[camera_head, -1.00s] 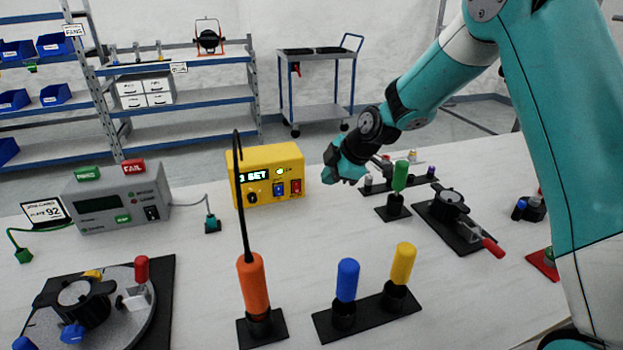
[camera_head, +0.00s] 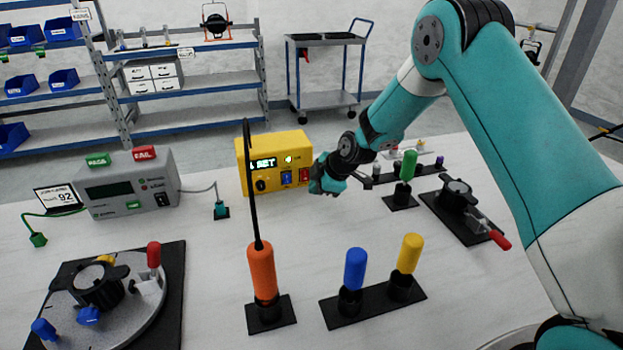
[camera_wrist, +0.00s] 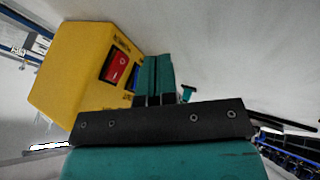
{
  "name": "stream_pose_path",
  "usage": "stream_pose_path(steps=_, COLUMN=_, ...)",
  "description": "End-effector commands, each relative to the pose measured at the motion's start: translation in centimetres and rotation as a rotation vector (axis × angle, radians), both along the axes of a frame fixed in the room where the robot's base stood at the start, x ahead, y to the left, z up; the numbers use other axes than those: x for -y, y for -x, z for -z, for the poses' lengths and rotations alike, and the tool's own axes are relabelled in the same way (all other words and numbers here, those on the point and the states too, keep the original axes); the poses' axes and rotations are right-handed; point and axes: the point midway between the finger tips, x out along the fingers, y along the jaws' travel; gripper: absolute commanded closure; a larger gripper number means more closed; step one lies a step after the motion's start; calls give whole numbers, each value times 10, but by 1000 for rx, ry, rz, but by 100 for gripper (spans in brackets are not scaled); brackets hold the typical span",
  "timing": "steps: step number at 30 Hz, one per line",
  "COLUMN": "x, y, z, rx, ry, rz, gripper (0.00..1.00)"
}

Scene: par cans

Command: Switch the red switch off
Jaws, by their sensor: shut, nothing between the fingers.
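The yellow box (camera_head: 272,150) stands at the back middle of the table. Its front has a lit display, a green lamp, a black knob, a blue switch (camera_head: 286,177) and a red switch (camera_head: 304,174) at the right. In the wrist view the red switch (camera_wrist: 116,68) shows large on the box face (camera_wrist: 75,75), with the blue switch beside it partly hidden by my fingers. My gripper (camera_head: 318,188) is shut and empty, just in front and to the right of the red switch. In the wrist view the shut fingers (camera_wrist: 156,75) point past the box; contact with the switch is not visible.
An orange-handled tool (camera_head: 262,275) with a tall thin rod stands in front of the box. Blue (camera_head: 355,268) and yellow (camera_head: 410,252) handles stand nearer. A green handle (camera_head: 408,165) and a black clamp fixture (camera_head: 458,195) stand right of my gripper. A grey tester (camera_head: 125,188) sits left.

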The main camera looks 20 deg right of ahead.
Motion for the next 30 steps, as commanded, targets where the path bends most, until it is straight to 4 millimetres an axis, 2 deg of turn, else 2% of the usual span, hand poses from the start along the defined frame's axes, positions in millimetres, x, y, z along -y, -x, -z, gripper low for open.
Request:
stream_pose_path(steps=3, x=0, y=-19, z=1, rx=2, ry=0, rz=0, gripper=100)
stream_pose_path(steps=9, x=-1, y=-36, z=4, rx=1, ry=0, rz=-1, gripper=100)
stream_pose_path(steps=22, x=0, y=-40, z=5, rx=0, ry=0, rz=-1, gripper=100)
stream_pose_path(steps=28, x=0, y=-47, z=13, rx=4, ry=0, rz=-1, gripper=100)
stream_pose_path(steps=30, x=-1, y=-46, z=8, rx=1, ry=0, rz=-1, gripper=100)
